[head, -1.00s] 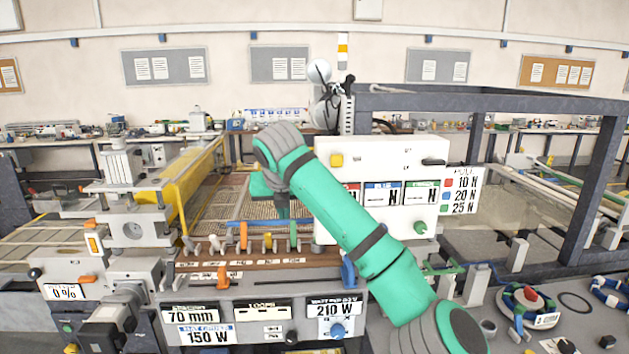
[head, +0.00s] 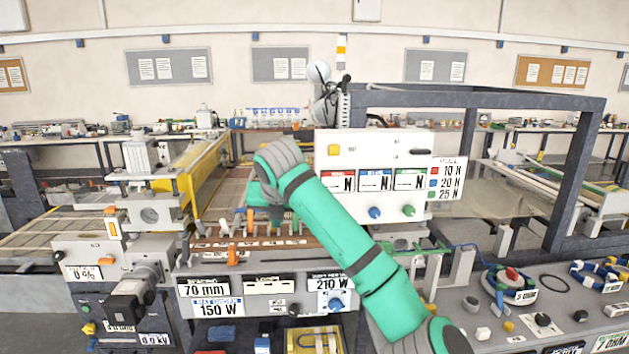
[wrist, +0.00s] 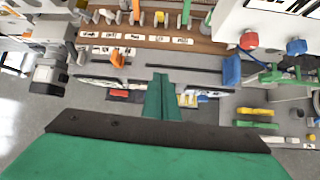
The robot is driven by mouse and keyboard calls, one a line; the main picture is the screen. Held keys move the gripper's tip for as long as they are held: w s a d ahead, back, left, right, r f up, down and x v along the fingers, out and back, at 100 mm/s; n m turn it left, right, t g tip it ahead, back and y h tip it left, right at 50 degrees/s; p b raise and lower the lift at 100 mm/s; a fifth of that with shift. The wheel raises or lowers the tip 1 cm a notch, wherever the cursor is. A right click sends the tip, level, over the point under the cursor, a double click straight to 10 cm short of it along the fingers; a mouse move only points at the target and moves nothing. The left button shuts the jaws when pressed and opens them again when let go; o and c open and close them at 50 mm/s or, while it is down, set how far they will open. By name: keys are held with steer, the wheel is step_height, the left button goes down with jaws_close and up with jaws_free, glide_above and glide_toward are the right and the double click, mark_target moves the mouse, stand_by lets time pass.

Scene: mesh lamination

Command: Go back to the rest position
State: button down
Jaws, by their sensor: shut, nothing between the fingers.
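My gripper (wrist: 161,98) shows in the wrist view as two green fingers closed together with nothing between them. It hangs above the grey front panel of the lamination machine, just in front of the brown strip (wrist: 165,42) with white labels. In the head view my green arm reaches from the lower right up to a bent joint near the middle, and the fingers are hidden behind it or too small to make out. The white control box (head: 393,151) with force labels stands just right of that joint.
Left is a grey machine with a yellow rail (head: 204,180). The front panel (head: 270,287) has 70 mm, 150 W and 210 W labels. A dark frame (head: 470,98) stands at the right. An orange knob (wrist: 89,58) is close to my gripper.

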steer(key=s+a+f+m+t+y, duration=0.1)
steer(key=s+a+f+m+y, duration=0.2)
steer(key=a+f, duration=0.55)
steer(key=a+f+m+t+y, duration=0.1)
steer(key=a+f+m+y, duration=0.35)
steer(key=f, duration=0.65)
steer(key=s+f+m+t, duration=0.4)
steer(key=s+f+m, duration=0.85)
steer(key=f, duration=0.25)
steer(key=s+d+f+m+t+h, duration=0.15)
steer(key=s+d+f+m, duration=0.25)
steer(key=s, duration=0.4)
steer(key=s+d+f+m+h, duration=0.3)
steer(key=s+d+m, duration=0.1)
steer(key=s, duration=0.4)
steer(key=s+d+f+m+h, duration=0.2)
steer(key=s+d+f+m, duration=0.25)
steer(key=s, duration=0.35)
steer(key=s+d+r+m+h, duration=0.1)
steer(key=s+d+r, duration=0.1)
steer(key=s, duration=0.5)
steer(key=s+d+r+m, duration=0.1)
steer(key=s+d+r, duration=0.2)
steer(key=s, duration=0.4)
steer(key=s+d+r+m+h, duration=0.1)
steer(key=s+d+r+m, duration=0.1)
steer(key=s+d, duration=0.3)
steer(key=shift+s+r+h, duration=0.3)
steer(key=shift+s+r, duration=0.15)
steer(key=shift+s, duration=0.75)
